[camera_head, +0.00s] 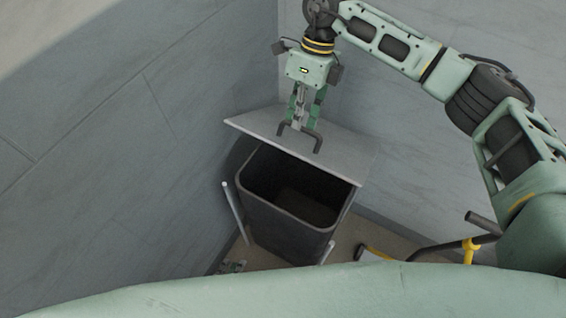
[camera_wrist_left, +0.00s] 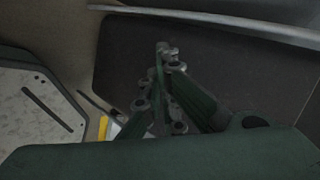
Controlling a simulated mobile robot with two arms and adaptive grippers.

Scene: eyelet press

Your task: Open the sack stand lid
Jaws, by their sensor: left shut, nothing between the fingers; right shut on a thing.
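The sack stand (camera_head: 285,222) is a dark, open-topped bin between pale posts. Its grey lid (camera_head: 358,165) is raised at the back, leaving the mouth of the bin uncovered. My right gripper (camera_head: 299,122) is above the lid, shut on its dark handle (camera_head: 316,137). My left gripper (camera_wrist_left: 168,52) is shut and empty in the left wrist view, in front of a dark panel. A small grey-green part low at the left of the bin in the head view looks like its fingers; most of that arm is hidden.
Grey walls (camera_head: 100,120) meet in a corner close behind the stand. A yellow and black item (camera_head: 372,252) lies on the floor right of the bin. A dark bar with a yellow collar (camera_head: 470,248) is farther right. A grey plate (camera_wrist_left: 38,105) shows in the left wrist view.

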